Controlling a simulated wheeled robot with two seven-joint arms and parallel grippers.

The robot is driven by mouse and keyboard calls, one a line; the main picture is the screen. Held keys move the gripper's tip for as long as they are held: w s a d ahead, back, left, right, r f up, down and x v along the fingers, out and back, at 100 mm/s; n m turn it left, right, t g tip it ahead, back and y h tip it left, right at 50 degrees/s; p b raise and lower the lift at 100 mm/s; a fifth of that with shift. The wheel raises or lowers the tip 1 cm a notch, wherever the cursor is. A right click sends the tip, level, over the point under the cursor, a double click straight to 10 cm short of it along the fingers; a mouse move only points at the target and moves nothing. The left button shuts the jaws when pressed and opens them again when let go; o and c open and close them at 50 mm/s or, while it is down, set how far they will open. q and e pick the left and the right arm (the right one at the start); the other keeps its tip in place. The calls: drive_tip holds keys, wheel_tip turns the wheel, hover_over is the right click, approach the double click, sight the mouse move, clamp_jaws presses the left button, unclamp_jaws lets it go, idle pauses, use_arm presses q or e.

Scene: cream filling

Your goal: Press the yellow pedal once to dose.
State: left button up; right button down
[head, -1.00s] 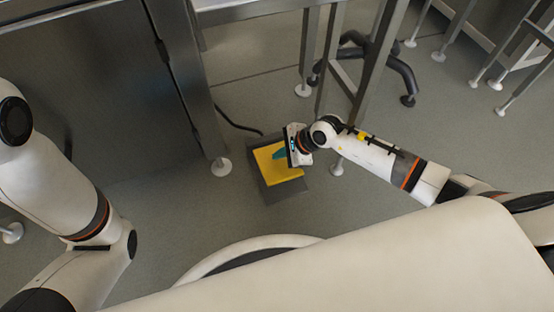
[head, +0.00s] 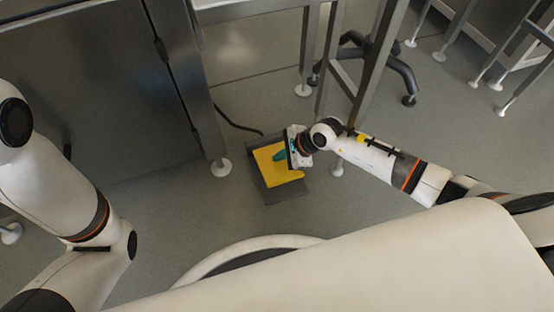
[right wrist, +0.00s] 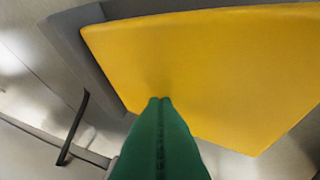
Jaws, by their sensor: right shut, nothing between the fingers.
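The yellow pedal (head: 268,169) sits in a dark grey base (head: 288,192) on the floor, beside a steel table leg. My right gripper (head: 278,156) is over the pedal, its teal fingers shut with nothing between them. In the right wrist view the pedal (right wrist: 225,70) fills much of the picture, and the tips of the green fingers (right wrist: 160,101) meet its surface in the picture. A faint shading shows around the tips; whether they touch or press it I cannot tell. My left arm shows at the left edge of the head view, but its gripper is out of view.
A black cable (head: 235,124) runs from behind the pedal base towards the steel cabinet (head: 90,90). Steel table legs (head: 204,120) with white feet stand close to the pedal. A dark chair base (head: 385,62) lies further back. The floor in front of the pedal is clear.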

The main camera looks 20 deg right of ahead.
sight(282, 164)
drive_tip(key=shift+s+f+b, duration=0.3)
drive_tip(key=shift+f, duration=0.4)
drive_tip(key=shift+s+f+b, duration=0.25)
drive_tip(key=shift+f+b, duration=0.05)
drive_tip(key=shift+f, duration=0.4)
idle(0.8)
drive_tip(key=shift+w+r+p, duration=0.15)
drive_tip(key=shift+r+p, duration=0.35)
drive_tip(key=shift+r, duration=0.1)
drive_tip(key=shift+w+r+p, duration=0.15)
drive_tip(key=shift+r+p, duration=0.35)
drive_tip(key=shift+r, duration=0.1)
drive_tip(key=shift+w+r+p, duration=0.25)
drive_tip(key=shift+r+p, duration=0.3)
drive_tip(key=shift+r, duration=0.2)
drive_tip(key=shift+w+r, duration=0.1)
